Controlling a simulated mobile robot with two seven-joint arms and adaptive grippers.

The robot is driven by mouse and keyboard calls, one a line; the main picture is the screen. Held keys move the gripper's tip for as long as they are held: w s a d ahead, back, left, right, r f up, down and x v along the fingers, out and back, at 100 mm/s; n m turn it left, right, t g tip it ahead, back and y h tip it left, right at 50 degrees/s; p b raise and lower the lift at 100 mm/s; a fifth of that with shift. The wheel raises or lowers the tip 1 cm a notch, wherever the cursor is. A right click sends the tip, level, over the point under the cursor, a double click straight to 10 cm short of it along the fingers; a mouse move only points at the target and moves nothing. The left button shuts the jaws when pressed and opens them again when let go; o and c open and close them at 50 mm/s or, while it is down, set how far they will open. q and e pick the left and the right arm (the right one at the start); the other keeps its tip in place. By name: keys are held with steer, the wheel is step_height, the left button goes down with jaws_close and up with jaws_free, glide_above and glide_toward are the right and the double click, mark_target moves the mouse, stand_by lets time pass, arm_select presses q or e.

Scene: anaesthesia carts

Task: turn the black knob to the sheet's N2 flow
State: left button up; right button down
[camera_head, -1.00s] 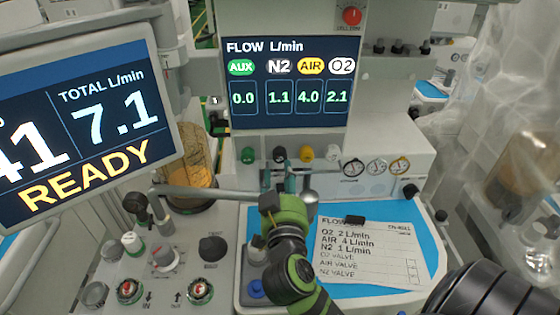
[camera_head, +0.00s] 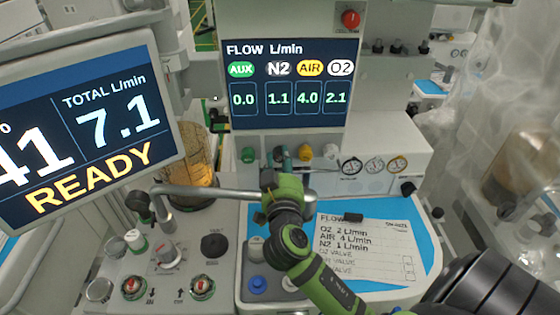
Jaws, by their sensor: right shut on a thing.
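The flow display (camera_head: 290,85) reads AUX 0.0, N2 1.1, AIR 4.0 and O2 2.1. Below it is a row of knobs: green (camera_head: 248,155), black, yellow (camera_head: 305,152) and white (camera_head: 330,152). My right gripper (camera_head: 281,158) is shut on the black knob, under the N2 column, and mostly hides it. The paper sheet (camera_head: 365,248) lists O2 2 L/min, AIR 4 L/min and N2 1 L/min, with valve lines and boxes below. My left gripper is out of view.
A large monitor (camera_head: 85,130) at the left reads TOTAL 7.1 and READY. A grey metal bar (camera_head: 225,193) crosses just left of my right arm. Round gauges (camera_head: 375,166) sit right of the knobs. A black clip (camera_head: 353,217) lies at the sheet's top edge.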

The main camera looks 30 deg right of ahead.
steer(key=shift+f+n, duration=0.2)
steer(key=shift+n, duration=0.2)
steer(key=c, duration=1.2)
jaws_free()
steer(key=v, duration=1.2)
steer(key=shift+s, duration=0.1)
